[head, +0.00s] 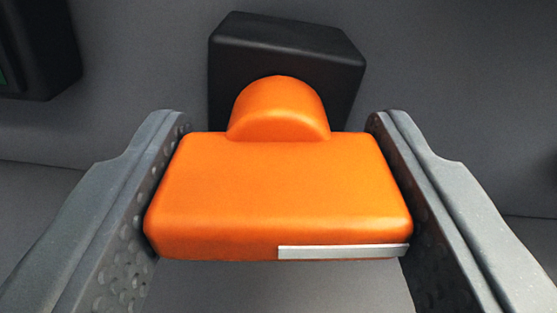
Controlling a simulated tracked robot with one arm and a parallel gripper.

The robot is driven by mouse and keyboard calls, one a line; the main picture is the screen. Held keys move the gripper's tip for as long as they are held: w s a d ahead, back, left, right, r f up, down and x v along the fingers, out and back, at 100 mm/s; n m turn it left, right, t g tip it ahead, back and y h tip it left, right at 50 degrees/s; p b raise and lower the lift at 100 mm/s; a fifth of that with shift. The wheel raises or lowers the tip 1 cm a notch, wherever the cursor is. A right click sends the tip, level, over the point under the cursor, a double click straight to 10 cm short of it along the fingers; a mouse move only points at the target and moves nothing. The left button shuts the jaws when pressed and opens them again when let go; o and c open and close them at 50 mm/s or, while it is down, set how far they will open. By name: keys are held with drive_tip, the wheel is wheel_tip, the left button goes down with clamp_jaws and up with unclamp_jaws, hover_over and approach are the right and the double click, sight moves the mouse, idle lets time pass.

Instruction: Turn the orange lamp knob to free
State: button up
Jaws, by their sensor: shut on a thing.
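The orange lamp knob (275,190) fills the middle of the head view. It has a wide block-shaped grip and a rounded hub behind it. A pale strip (342,251) runs along the right half of its near edge. The hub meets a black block (285,60) mounted on the grey wall. My gripper (278,195) is shut on the knob, with one grey finger against its left side and one against its right. The grip lies level across the view. No lettering or position marks show.
A dark box with a small green patch (35,50) is on the wall at the upper left. The grey wall (460,90) right of the black block is bare. A seam or edge crosses low on both sides.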

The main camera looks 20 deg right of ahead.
drive_tip(key=n+p, duration=0.3)
drive_tip(key=n, duration=0.2)
drive_tip(key=shift+a+r, duration=0.1)
drive_tip(key=shift+r, duration=0.05)
drive_tip(key=n+p, duration=0.2)
drive_tip(key=n, duration=0.1)
drive_tip(key=n+p, duration=0.2)
drive_tip(key=n, duration=0.1)
drive_tip(key=shift+n+p, duration=0.3)
drive_tip(key=shift+n, duration=0.1)
drive_tip(key=n, duration=0.1)
drive_tip(key=n+p, duration=0.2)
drive_tip(key=n, duration=0.1)
drive_tip(key=shift+f, duration=0.25)
drive_tip(key=shift+w+f+n, duration=0.1)
drive_tip(key=shift+n, duration=0.2)
drive_tip(key=o, duration=1)
